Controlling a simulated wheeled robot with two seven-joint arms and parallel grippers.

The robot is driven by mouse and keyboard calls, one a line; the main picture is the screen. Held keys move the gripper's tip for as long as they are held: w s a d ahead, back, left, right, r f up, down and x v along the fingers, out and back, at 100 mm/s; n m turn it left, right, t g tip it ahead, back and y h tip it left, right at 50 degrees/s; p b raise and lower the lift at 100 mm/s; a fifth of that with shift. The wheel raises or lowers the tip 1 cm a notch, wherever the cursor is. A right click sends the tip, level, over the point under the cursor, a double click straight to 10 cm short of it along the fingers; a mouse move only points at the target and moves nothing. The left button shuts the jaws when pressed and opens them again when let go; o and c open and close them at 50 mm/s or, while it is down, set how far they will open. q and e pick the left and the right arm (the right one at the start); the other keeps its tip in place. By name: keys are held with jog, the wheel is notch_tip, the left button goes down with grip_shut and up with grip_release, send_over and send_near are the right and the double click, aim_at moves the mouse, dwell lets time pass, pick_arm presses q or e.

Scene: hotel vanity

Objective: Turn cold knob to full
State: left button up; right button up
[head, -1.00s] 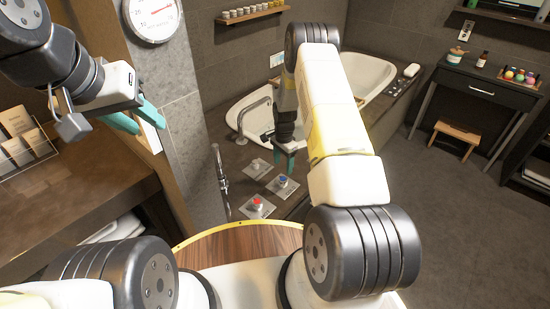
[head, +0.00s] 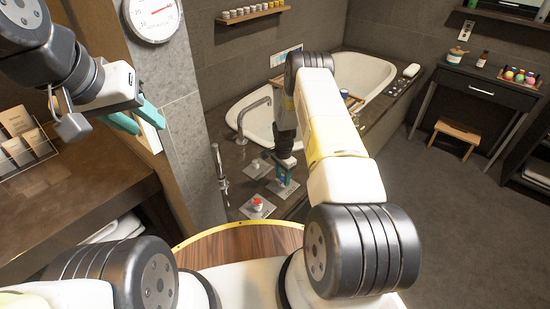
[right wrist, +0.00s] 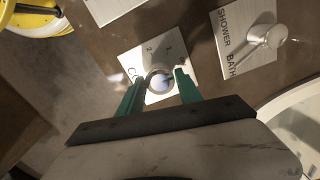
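The cold knob (right wrist: 160,80) has a round silver rim and a bluish top. It stands on a white plate (right wrist: 131,60) marked with a partly hidden word starting "C" and the numbers 1 and 2. My right gripper (right wrist: 159,84) has its teal fingers on either side of the knob, open; whether they touch it I cannot tell. In the head view my right gripper (head: 286,170) points down over the cold plate (head: 283,189) and hides most of the knob. My left gripper (head: 136,118) is open by the wall at the left, far from the knobs.
A red knob (head: 258,202) on its own plate stands in front. A silver shower/bath lever (right wrist: 264,45) is close by on another plate. The bathtub (head: 362,78) with its curved faucet (head: 249,116) lies behind. A thin shower handset (head: 221,170) rises left of the knobs.

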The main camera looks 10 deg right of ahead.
grip_shut()
jog(key=n, duration=0.4)
jog(key=shift+n, duration=0.4)
jog(key=n, duration=0.9)
jog(key=shift+d+n, duration=0.1)
jog(key=shift+n, duration=1.9)
